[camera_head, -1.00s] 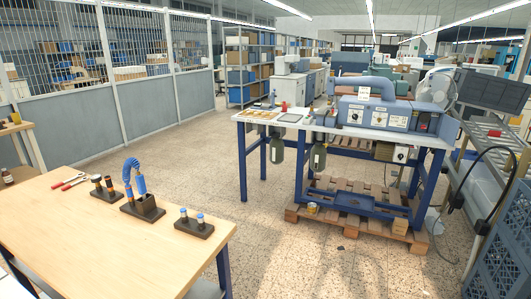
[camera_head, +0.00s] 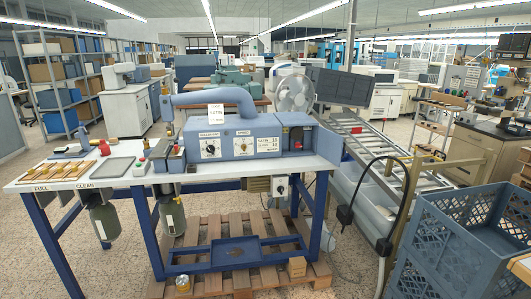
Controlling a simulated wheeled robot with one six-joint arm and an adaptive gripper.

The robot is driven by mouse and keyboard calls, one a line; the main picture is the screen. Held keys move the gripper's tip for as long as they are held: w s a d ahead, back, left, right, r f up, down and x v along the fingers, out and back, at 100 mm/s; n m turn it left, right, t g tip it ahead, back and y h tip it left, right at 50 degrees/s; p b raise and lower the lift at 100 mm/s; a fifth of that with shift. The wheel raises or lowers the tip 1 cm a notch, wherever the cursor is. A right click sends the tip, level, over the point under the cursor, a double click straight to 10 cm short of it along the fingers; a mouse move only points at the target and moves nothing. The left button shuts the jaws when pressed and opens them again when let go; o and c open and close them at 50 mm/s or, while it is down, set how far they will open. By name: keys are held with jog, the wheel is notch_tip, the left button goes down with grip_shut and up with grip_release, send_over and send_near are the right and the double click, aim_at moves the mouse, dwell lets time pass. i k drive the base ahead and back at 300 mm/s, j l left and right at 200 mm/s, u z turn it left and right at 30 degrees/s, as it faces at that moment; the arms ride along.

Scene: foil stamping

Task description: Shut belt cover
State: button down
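A blue foil stamping machine (camera_head: 237,140) stands on a white-topped bench (camera_head: 215,177) with blue legs. Its front has two dial panels, a label panel and a thick blue duct curving over the top. At its right end is a blue housing (camera_head: 296,120) with a dark front face. I cannot tell for sure which part is the belt cover, or whether it is open. My gripper is not in view.
A blue crate (camera_head: 455,235) stands at the front right, beside a sloping roller conveyor (camera_head: 385,155) and a black hose. A wooden pallet (camera_head: 205,255) lies under the bench. Bottles hang below its left part. Floor is clear at the front left.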

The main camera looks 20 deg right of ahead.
aim_at(330, 144)
jog(key=i+j+z, duration=0.2)
jog(key=i+z, duration=0.2)
jog(key=i, duration=0.2)
jog(key=i+j+z, duration=0.4)
jog(key=i, duration=0.15)
jog(key=i+j+z, duration=0.4)
jog(key=i+j, duration=0.1)
